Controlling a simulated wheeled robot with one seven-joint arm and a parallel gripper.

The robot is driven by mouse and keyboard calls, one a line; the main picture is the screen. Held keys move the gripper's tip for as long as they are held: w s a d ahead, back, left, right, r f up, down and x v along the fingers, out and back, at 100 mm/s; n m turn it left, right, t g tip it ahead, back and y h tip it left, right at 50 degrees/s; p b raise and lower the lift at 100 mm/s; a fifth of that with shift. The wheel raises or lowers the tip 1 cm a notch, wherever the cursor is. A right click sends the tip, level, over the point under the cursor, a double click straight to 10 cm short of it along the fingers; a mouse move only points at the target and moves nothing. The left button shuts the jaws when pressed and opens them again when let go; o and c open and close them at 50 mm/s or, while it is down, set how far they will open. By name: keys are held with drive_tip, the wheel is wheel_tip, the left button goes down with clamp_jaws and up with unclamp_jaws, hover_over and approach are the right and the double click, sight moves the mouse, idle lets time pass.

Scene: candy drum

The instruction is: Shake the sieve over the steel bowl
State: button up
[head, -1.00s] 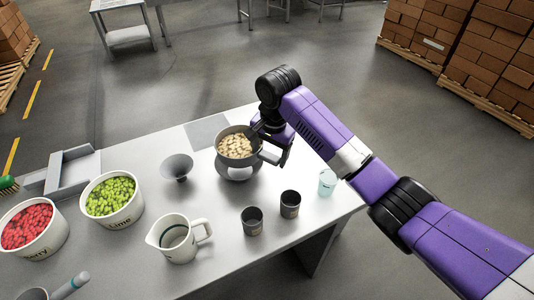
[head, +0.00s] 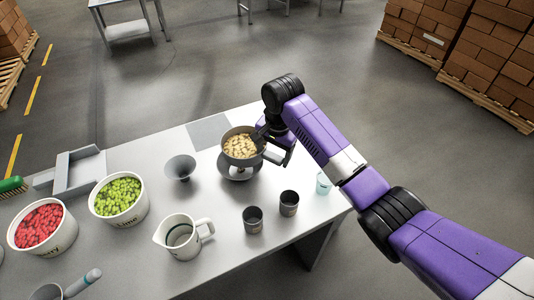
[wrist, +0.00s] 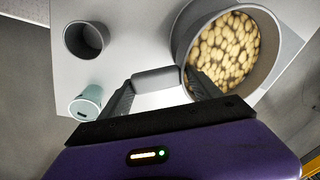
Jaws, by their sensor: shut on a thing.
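The sieve (head: 242,147) is a grey round pan holding many tan, nut-like pieces. It is held above the steel bowl (head: 237,173), which stands on the table and is partly hidden beneath it. In the wrist view the sieve (wrist: 183,52) is at the upper right, with the pieces inside, and its short grey handle (wrist: 155,79) lies between the fingers. My gripper (head: 275,153) is shut on that handle, to the right of the bowl; the fingers also show in the wrist view (wrist: 160,95). Whether anything lies in the bowl is hidden.
A funnel (head: 180,168) stands left of the bowl. Two dark cups (head: 253,219) (head: 289,203) and a pale teal cup (head: 323,184) stand to the right. A white jug (head: 180,239), a green candy tub (head: 119,200) and a red candy tub (head: 43,227) are nearer.

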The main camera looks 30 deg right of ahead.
drive_tip(key=a+p, duration=0.2)
drive_tip(key=a, duration=0.2)
drive_tip(key=d, duration=0.4)
drive_tip(key=a, duration=0.4)
drive_tip(key=shift+d, duration=2.05)
